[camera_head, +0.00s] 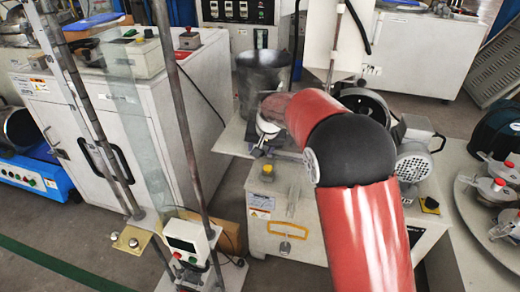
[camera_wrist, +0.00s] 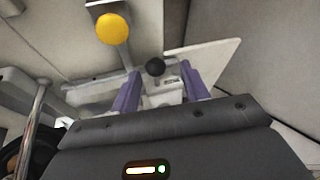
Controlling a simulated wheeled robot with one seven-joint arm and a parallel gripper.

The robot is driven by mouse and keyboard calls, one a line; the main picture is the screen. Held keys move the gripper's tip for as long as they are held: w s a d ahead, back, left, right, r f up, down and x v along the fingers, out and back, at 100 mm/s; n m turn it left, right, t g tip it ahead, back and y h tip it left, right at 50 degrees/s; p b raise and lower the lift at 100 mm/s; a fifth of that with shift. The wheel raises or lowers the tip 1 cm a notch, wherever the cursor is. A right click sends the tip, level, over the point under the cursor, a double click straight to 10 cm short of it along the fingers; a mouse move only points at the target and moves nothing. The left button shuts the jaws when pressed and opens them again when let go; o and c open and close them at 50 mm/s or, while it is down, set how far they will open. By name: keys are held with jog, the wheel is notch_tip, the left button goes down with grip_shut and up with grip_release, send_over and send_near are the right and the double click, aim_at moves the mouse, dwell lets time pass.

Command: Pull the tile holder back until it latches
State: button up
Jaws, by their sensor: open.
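In the wrist view, my gripper (camera_wrist: 160,80) has its two purple fingers spread apart. A black ball knob (camera_wrist: 155,67) shows in the gap between them, and the fingers are not closed on it. Pale metal parts (camera_wrist: 160,97) lie below the knob, partly hidden by the gripper body; they may belong to the tile holder, but I cannot tell its outline. In the head view, my red arm reaches over the white testing machine (camera_head: 285,240) and covers most of the work area. The fingers cannot be made out there.
A yellow button (camera_wrist: 113,28) stands near the fingers; it also shows on the machine in the head view (camera_head: 267,170). A pale plate (camera_head: 233,138) juts from the machine's left side. A grey motor (camera_head: 413,162) is at its right. A post-mounted control box (camera_head: 187,240) stands front left.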

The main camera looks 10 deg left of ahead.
jog(key=v, duration=0.6)
jog(key=shift+r, duration=0.1)
jog(key=s+d+r, duration=0.5)
jog(key=s+d, duration=0.1)
jog(key=d, duration=0.3)
jog(key=s+d+r, duration=0.5)
jog(key=s+d, duration=0.1)
jog(key=d, duration=0.3)
jog(key=s+d+f+h, duration=0.1)
jog(key=s+d, duration=0.2)
jog(key=s, duration=0.4)
jog(key=s+d+f+m+t+h, duration=0.1)
jog(key=s+d, duration=0.3)
jog(key=s, duration=0.3)
jog(key=s+d+f+p, duration=0.1)
jog(key=s+d, duration=0.3)
jog(key=s, duration=0.3)
jog(key=shift+d+f+h, duration=0.25)
jog(key=shift+h, duration=0.15)
